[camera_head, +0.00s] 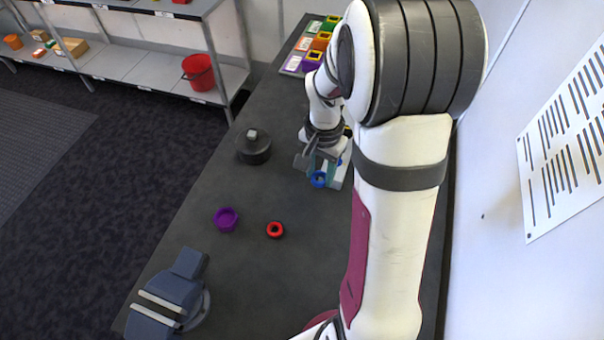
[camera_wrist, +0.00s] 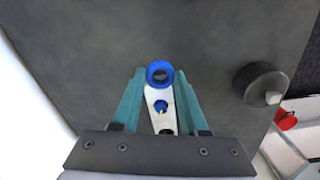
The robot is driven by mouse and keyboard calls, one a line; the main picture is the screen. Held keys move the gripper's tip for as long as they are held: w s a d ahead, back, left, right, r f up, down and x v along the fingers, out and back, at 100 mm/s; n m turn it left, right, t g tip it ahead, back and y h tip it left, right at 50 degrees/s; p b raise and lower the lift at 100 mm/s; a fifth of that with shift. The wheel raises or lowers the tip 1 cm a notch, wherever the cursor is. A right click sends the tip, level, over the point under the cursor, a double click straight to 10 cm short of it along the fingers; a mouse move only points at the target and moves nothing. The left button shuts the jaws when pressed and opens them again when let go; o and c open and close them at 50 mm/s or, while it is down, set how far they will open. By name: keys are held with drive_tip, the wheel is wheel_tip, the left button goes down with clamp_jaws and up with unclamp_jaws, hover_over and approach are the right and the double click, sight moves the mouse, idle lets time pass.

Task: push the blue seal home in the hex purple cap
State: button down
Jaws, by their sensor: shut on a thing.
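The cap is not in the wrist view. Whether the seal touches the table cannot be told.
A white strip (camera_wrist: 161,112) with blue parts shows behind the seal, between my fingers. A blue-grey vise (camera_head: 172,297) is at the near left. Coloured bins (camera_head: 311,45) stand at the far end.

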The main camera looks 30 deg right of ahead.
drive_tip(key=w+a+f+n, duration=0.1)
drive_tip(key=w+a+n, duration=0.2)
drive_tip(key=a, duration=0.8)
drive_tip(key=w+a+f+n, duration=0.1)
drive_tip(key=w+a+n, duration=0.15)
drive_tip(key=a, duration=0.85)
drive_tip(key=shift+d+f, duration=0.1)
drive_tip(key=shift+f, duration=2.95)
drive_tip(key=shift+c, duration=0.2)
unclamp_jaws()
drive_tip(key=shift+r, duration=0.1)
drive_tip(key=shift+r, duration=2.95)
